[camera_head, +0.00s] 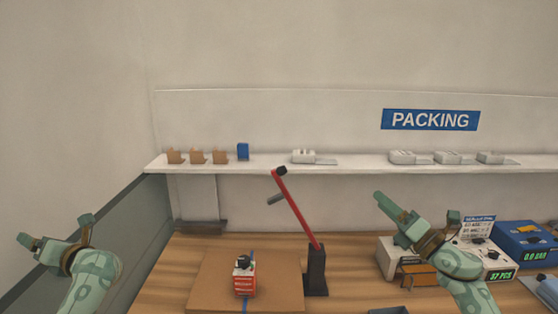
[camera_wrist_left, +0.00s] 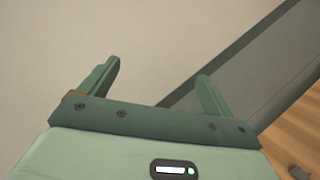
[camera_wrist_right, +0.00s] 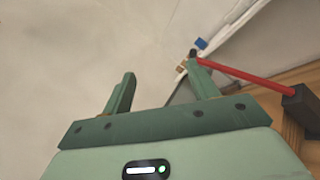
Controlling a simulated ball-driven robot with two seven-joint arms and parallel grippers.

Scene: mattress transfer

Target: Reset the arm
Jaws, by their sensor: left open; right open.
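My left gripper (camera_head: 54,232) is open and empty at the lower left of the head view, in front of the wall. In the left wrist view its two fingers (camera_wrist_left: 160,85) stand wide apart with nothing between them. My right gripper (camera_head: 418,208) is open and empty at the right of the head view, above the table's right part. In the right wrist view its fingers (camera_wrist_right: 163,88) are apart with only wall between them. A red lever arm (camera_head: 297,208) on a black post (camera_head: 316,270) leans up and to the left; it also shows in the right wrist view (camera_wrist_right: 245,75).
A red and white box (camera_head: 245,282) stands on a brown board (camera_head: 208,288) on the wooden table (camera_head: 178,265). Devices with displays, one a blue box (camera_head: 522,238), stand at the right. A shelf (camera_head: 350,163) with small items runs along the wall under a PACKING sign (camera_head: 430,120).

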